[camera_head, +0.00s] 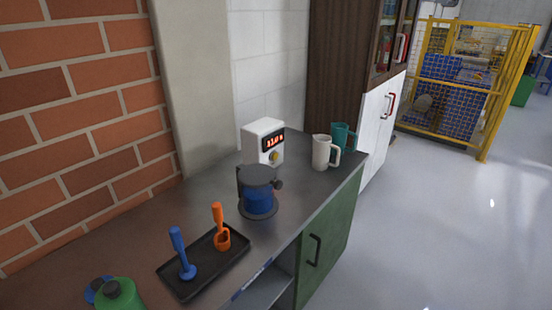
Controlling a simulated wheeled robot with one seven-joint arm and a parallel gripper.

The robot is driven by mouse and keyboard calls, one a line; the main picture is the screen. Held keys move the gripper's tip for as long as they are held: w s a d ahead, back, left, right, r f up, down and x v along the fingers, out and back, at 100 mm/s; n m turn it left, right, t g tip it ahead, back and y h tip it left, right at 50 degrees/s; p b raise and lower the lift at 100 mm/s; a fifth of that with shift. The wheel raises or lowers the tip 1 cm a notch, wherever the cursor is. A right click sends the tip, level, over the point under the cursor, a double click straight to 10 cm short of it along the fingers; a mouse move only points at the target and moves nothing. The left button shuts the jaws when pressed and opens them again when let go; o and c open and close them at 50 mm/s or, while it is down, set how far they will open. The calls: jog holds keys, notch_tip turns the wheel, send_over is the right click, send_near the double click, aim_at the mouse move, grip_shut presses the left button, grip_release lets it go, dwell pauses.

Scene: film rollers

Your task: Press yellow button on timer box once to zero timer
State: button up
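The timer box (262,143) is a white upright box at the back of the dark counter, near the wall. Its front has a lit red display (273,141), whose digits are too small to read surely. The yellow button (274,156) is a small round spot below the display. A blue and dark grey round device (258,193) stands in front of the box and hides its lower left part. My gripper is not in view.
White (322,152) and teal (342,137) jugs stand right of the box. A black tray (205,262) with blue (181,252) and orange (220,225) handled tools lies nearer. Open floor (440,220) lies right of the counter.

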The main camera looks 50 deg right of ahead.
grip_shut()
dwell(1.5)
